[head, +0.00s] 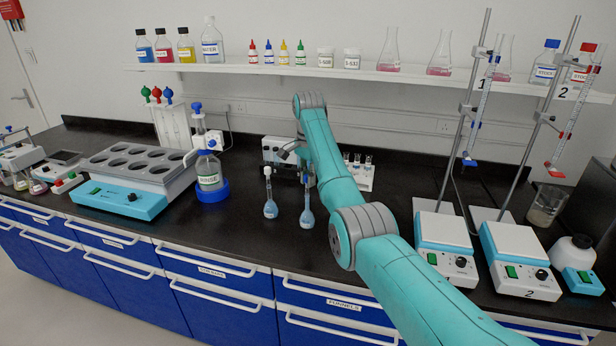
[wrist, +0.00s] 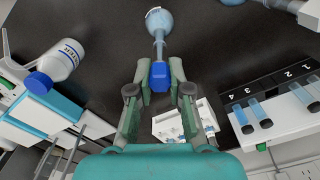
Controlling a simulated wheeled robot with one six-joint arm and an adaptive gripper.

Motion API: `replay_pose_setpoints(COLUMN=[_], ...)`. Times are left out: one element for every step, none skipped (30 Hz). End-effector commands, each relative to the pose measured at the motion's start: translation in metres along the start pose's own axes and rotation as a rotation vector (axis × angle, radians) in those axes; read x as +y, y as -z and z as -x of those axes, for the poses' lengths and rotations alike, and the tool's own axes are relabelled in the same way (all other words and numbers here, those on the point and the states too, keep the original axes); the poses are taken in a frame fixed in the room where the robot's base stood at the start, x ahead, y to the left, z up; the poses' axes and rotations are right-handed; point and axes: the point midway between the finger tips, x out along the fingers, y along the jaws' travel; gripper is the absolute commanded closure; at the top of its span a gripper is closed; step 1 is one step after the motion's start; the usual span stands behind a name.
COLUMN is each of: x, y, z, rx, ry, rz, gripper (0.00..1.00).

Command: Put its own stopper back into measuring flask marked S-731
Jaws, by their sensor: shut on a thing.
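Two small long-necked measuring flasks with pale blue liquid stand side by side on the black bench in the head view, a left one (head: 270,208) and a right one (head: 307,218). No S-731 marking is readable on either. My gripper (head: 306,177) is over the right flask's neck. In the wrist view my gripper (wrist: 159,84) is shut on a blue stopper (wrist: 159,73). A flask (wrist: 160,21) lies straight beyond the stopper, its neck in line with it. I cannot tell whether the stopper is seated in the neck or just above it.
A numbered vial rack (wrist: 262,105) is close on the right in the wrist view. A white bottle with a blue cap (wrist: 65,60) is at the left. In the head view, a rinse bottle (head: 209,175) stands left of the flasks, and two stirrers (head: 443,240) stand right.

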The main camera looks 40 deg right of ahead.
Motion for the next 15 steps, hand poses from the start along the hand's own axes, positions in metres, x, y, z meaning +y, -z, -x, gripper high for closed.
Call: replay_pose_setpoints(x=[0.0000, 0.0000, 0.0000, 0.0000, 0.0000, 0.0000, 0.0000, 0.0000, 0.0000, 0.0000, 0.0000, 0.0000, 0.0000, 0.0000, 0.0000], y=[0.0000, 0.0000, 0.0000, 0.0000, 0.0000, 0.0000, 0.0000, 0.0000, 0.0000, 0.0000, 0.0000, 0.0000, 0.0000, 0.0000, 0.0000], z=[-0.0004, -0.0005, -0.0005, -0.0004, -0.0004, -0.0004, -0.0004, -0.0004, -0.0003, -0.0003, -0.0003, -0.0003, -0.0003, -0.0002, -0.0002], rx=[0.000, 0.000, 0.000, 0.000, 0.000, 0.000, 0.000, 0.000, 0.000, 0.000, 0.000, 0.000, 0.000, 0.000, 0.000], ry=[0.000, 0.000, 0.000, 0.000, 0.000, 0.000, 0.000, 0.000, 0.000, 0.000, 0.000, 0.000, 0.000, 0.000, 0.000], rz=[0.000, 0.000, 0.000, 0.000, 0.000, 0.000, 0.000, 0.000, 0.000, 0.000, 0.000, 0.000, 0.000, 0.000, 0.000], gripper=[0.95, 0.95, 0.95, 0.95, 0.95, 0.95, 0.95, 0.95, 0.72, 0.64, 0.57, 0.52, 0.52, 0.52, 0.52])
